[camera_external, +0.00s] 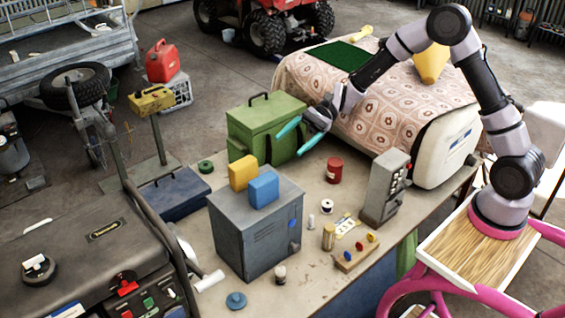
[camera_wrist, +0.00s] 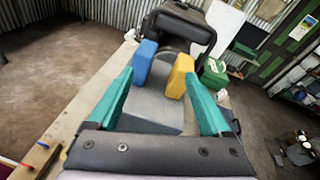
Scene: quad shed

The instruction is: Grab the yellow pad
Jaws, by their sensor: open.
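The yellow pad (camera_external: 243,172) is a small upright block on top of a grey metal cabinet (camera_external: 242,240). A blue pad (camera_external: 263,188) stands beside it on the same cabinet. My gripper (camera_external: 300,136) has teal fingers, open and empty, and is above and to the right of the pads, in front of the green box. In the wrist view, my gripper (camera_wrist: 168,102) shows its fingers spread wide. The yellow pad (camera_wrist: 179,76) is beyond the fingertips, near the right finger. The blue pad (camera_wrist: 144,64) is to its left.
A green box (camera_external: 262,128) with a black handle stands behind the cabinet. A grey control box (camera_external: 385,188), a red can (camera_external: 334,170) and small items stand on the table at right. A dark blue case (camera_external: 175,196) lies left of the cabinet.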

